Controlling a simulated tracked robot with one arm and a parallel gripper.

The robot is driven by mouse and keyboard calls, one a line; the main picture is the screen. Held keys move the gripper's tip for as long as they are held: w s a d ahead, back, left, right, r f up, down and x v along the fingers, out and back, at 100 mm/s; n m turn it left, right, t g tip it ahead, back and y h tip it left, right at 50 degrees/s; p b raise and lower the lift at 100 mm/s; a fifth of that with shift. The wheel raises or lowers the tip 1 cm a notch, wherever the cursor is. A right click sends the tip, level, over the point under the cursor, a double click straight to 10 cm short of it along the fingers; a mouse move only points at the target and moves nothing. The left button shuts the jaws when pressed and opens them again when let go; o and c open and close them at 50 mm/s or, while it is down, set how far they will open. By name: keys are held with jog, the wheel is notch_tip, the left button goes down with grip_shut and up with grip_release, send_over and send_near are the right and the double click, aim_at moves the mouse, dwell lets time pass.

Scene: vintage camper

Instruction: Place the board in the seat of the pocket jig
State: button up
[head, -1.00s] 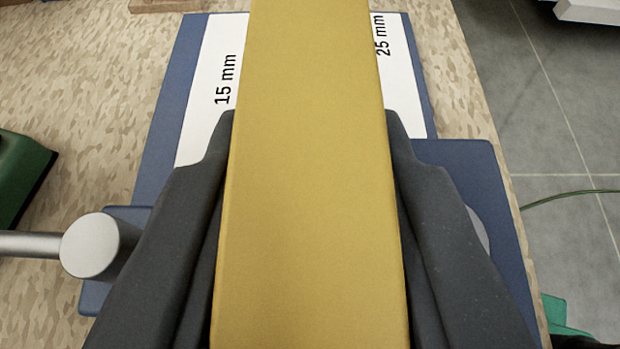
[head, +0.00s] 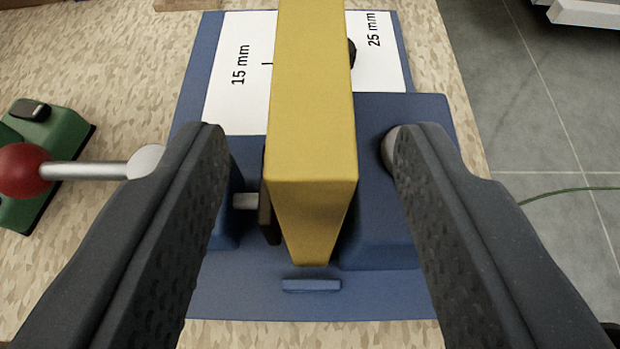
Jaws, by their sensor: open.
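The yellow board (head: 313,110) shows in the head view, standing between the blocks of the blue pocket jig (head: 400,185). Its near end face tapers down toward the jig's base, just behind a small blue ledge (head: 311,285). A dark clamp pad on a metal rod (head: 247,201) is close to the board's left side; I cannot tell if it touches. My gripper (head: 308,145) is open, with one dark finger on each side and clear gaps to the board. Whether the board's underside is fully down is hidden.
A lever with a red knob (head: 25,170) sticks out left of the jig. A green object (head: 45,140) lies on the speckled table at left. A white label (head: 235,100) marked 15 mm and 25 mm lies on the jig. The table's right edge drops to grey floor tiles.

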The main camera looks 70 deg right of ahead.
jog(key=v, duration=0.6)
jog(key=shift+a, duration=0.1)
jog(key=w+d+r+t+y, duration=0.2)
jog(key=w+r+t, duration=0.35)
jog(key=r, duration=0.65)
jog(key=w+d+r+t+y, duration=0.1)
jog(key=w+r+t, duration=0.5)
jog(key=r, duration=0.7)
notch_tip(320, 180, up, 12)
jog(key=n+t+y, duration=0.3)
jog(key=t+y, duration=0.1)
jog(key=s+a+r+n+y, duration=0.2)
jog(key=s+r+n+y, duration=0.7)
jog(key=s+r+n, duration=0.15)
jog(key=s+d+f+g+h, duration=0.3)
jog(key=s+d+f, duration=0.3)
jog(key=s+d, duration=0.3)
jog(key=s+n+g, duration=0.1)
jog(key=s, duration=0.1)
jog(key=shift+s+h, duration=0.25)
jog(key=shift+h, duration=0.15)
